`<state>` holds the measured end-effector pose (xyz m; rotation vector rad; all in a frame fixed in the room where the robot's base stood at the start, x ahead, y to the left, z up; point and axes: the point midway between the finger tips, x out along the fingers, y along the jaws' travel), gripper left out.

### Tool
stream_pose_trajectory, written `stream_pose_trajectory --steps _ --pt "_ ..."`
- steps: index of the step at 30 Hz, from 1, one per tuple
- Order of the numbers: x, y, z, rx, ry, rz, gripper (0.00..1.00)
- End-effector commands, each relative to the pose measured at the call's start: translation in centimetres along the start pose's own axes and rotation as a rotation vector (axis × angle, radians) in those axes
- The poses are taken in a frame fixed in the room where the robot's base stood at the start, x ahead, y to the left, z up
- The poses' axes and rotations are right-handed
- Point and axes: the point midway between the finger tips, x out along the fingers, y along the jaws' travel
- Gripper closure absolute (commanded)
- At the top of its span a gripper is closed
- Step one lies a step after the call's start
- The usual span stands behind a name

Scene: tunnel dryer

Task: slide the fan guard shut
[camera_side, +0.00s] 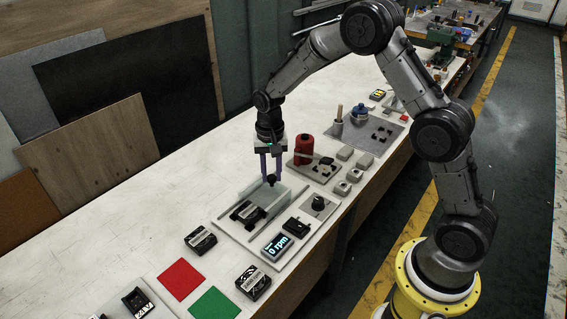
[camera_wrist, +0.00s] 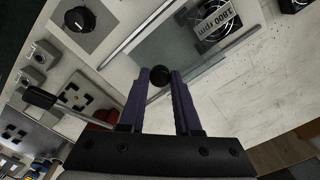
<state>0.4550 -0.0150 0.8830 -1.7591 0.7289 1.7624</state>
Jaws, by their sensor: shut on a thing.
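The fan guard (camera_side: 274,193) is a clear greyish panel lying between two pale rails on a light base plate (camera_side: 226,228). It also shows in the wrist view (camera_wrist: 166,47). My gripper (camera_side: 271,179) points down at the guard's far end and is shut on its black knob (camera_wrist: 160,76). The knob sits between the purple fingertips (camera_wrist: 160,84) in the wrist view. A black fan (camera_side: 246,212) sits between the rails at the near end, and its label reads 1800 rpm in the wrist view (camera_wrist: 213,25).
A display (camera_side: 278,246) reads 0 rpm, near a black switch (camera_side: 297,226) and a dial (camera_side: 318,203). A red cylinder (camera_side: 303,150) stands behind my gripper. Loose fans (camera_side: 200,240) (camera_side: 253,282), a red mat (camera_side: 181,279) and a green mat (camera_side: 214,304) lie in front. The bench's left side is clear.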

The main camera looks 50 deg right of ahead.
Motion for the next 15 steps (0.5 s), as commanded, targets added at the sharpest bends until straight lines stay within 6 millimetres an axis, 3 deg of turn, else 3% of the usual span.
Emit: stream_pose_trajectory --steps 1,6,15 --pt "-0.2 -1.4 1.2 -0.008 0.004 -0.005 1.0" --pt "-0.2 -4.0 3.8 -0.004 0.004 -0.005 1.0" --pt "-0.2 -5.1 5.0 0.002 0.003 -0.007 1.0"
